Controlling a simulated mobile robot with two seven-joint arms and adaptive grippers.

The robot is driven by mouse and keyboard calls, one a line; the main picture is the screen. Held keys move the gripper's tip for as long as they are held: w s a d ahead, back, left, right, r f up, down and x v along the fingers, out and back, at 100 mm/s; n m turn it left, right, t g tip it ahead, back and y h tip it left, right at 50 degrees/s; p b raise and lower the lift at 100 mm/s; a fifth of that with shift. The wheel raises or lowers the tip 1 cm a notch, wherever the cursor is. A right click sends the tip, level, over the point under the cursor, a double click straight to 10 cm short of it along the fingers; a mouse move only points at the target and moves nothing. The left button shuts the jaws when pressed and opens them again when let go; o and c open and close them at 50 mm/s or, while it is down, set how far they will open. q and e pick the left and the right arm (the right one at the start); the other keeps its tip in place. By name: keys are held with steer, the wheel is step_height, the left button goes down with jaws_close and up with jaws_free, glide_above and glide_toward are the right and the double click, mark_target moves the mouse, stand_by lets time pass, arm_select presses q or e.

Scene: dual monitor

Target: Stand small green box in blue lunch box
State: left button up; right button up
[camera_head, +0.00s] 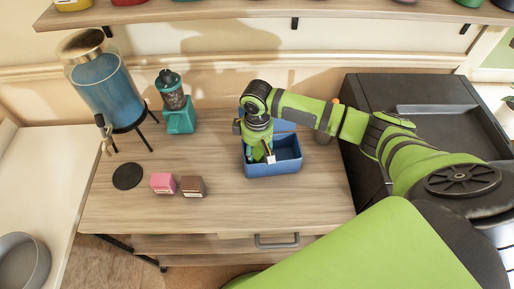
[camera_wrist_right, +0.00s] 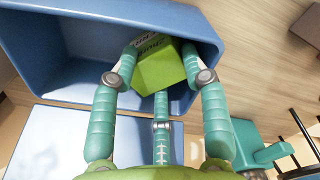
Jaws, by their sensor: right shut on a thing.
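The blue lunch box (camera_head: 288,160) stands open on the wooden table. Its wall (camera_wrist_right: 50,60) fills much of the right wrist view, and its lid (camera_wrist_right: 60,140) lies open beside it. The small green box (camera_wrist_right: 162,70) is between the fingers of my right gripper (camera_wrist_right: 162,62), inside the lunch box opening. The gripper is shut on it. In the head view my right gripper (camera_head: 262,155) points down into the left part of the lunch box, and the green box is mostly hidden there. Whether it touches the lunch box floor I cannot tell. My left gripper is not in view.
A pink box (camera_head: 162,183) and a brown box (camera_head: 193,186) sit left of the lunch box, near a black coaster (camera_head: 127,176). A teal grinder (camera_head: 177,105) and a blue drink dispenser (camera_head: 105,90) stand behind. A black machine (camera_head: 400,95) is at right.

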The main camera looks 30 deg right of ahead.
mark_target(257, 152)
steer(key=shift+f, duration=0.15)
steer(key=o, duration=0.9)
step_height(257, 152, up, 12)
steer(key=b, duration=0.1)
steer(key=shift+r, duration=0.2)
